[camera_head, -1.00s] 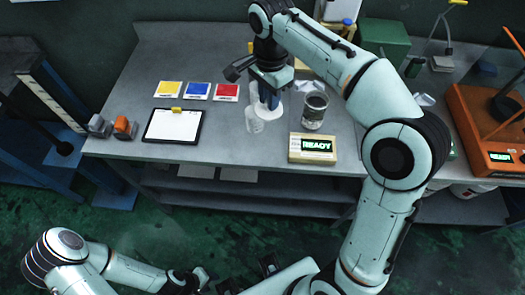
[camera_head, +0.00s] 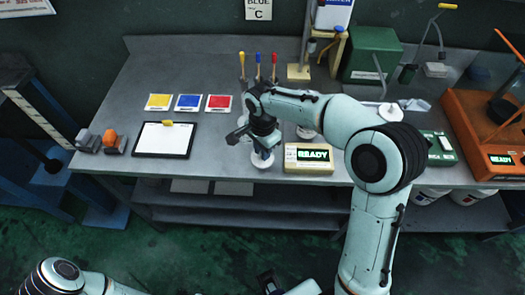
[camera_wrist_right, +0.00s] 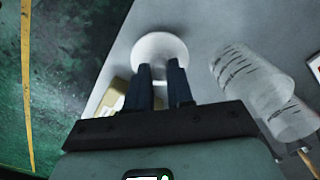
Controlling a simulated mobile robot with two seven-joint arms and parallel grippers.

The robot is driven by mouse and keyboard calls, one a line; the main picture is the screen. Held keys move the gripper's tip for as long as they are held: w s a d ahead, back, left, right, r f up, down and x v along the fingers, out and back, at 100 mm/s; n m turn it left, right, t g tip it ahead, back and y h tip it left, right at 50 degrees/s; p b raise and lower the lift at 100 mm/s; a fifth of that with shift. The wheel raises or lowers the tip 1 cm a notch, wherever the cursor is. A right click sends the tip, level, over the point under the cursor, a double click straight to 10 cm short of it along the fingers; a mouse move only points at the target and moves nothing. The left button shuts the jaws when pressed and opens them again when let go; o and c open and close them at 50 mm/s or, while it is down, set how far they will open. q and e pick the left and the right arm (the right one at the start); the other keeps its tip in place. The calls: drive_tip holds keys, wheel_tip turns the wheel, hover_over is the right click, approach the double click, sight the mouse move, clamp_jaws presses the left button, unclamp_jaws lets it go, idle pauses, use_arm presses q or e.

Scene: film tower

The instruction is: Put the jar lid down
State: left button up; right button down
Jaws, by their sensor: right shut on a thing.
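The round white jar lid (camera_wrist_right: 160,47) is between the fingertips of my right gripper (camera_wrist_right: 160,68) in the right wrist view. In the head view my right gripper (camera_head: 263,152) points down near the bench's front edge, shut on the lid (camera_head: 262,163). Whether the lid touches the bench top is unclear. A clear jar (camera_head: 306,132) is mostly hidden behind my right arm.
A yellow READY box (camera_head: 309,166) stands just right of the lid. A clear marked beaker (camera_wrist_right: 250,80) stands beside the gripper. A clipboard (camera_head: 164,140) and colored cards (camera_head: 188,102) lie to the left. A green box (camera_head: 371,55) stands at the back.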

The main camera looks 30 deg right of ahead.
drive_tip(key=shift+f, duration=0.45)
drive_tip(key=shift+f, duration=0.1)
drive_tip(key=c, duration=1.4)
unclamp_jaws()
drive_tip(key=shift+f, duration=0.15)
drive_tip(key=o, duration=0.4)
wheel_tip(320, 180, up, 13)
drive_tip(key=p, duration=0.1)
drive_tip(key=shift+f+p, duration=0.2)
drive_tip(key=shift+p, duration=0.15)
drive_tip(key=shift+f, duration=0.1)
